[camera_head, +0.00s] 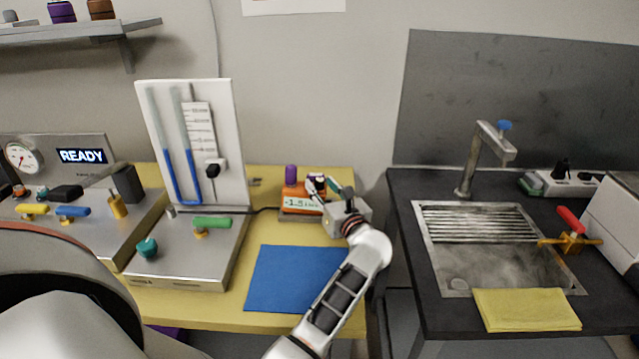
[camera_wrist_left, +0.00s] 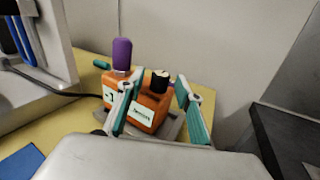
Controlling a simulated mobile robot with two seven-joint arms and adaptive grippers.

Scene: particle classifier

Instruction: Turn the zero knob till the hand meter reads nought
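The orange hand meter (camera_head: 291,192) stands at the back right of the yellow table, and its display appears to read -1.5 with a small unit I cannot make out. A purple cylinder (camera_wrist_left: 122,53) stands up on its left side. A dark knob (camera_wrist_left: 160,79) sits on its top right; I cannot read any marking that names it the zero knob. My left gripper (camera_wrist_left: 158,84) is open at the meter, with one teal-padded finger on each side of the dark knob and gaps between. In the head view my left gripper (camera_head: 325,187) partly hides the knob. My right gripper is out of view.
A manometer stand (camera_head: 226,150) with blue-filled tubes is left of the meter, and a dark cable runs between them. A blue mat (camera_head: 275,280) lies in front. A panel reading READY (camera_head: 82,156) is far left. The sink bench (camera_head: 400,200) is right, past a gap.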

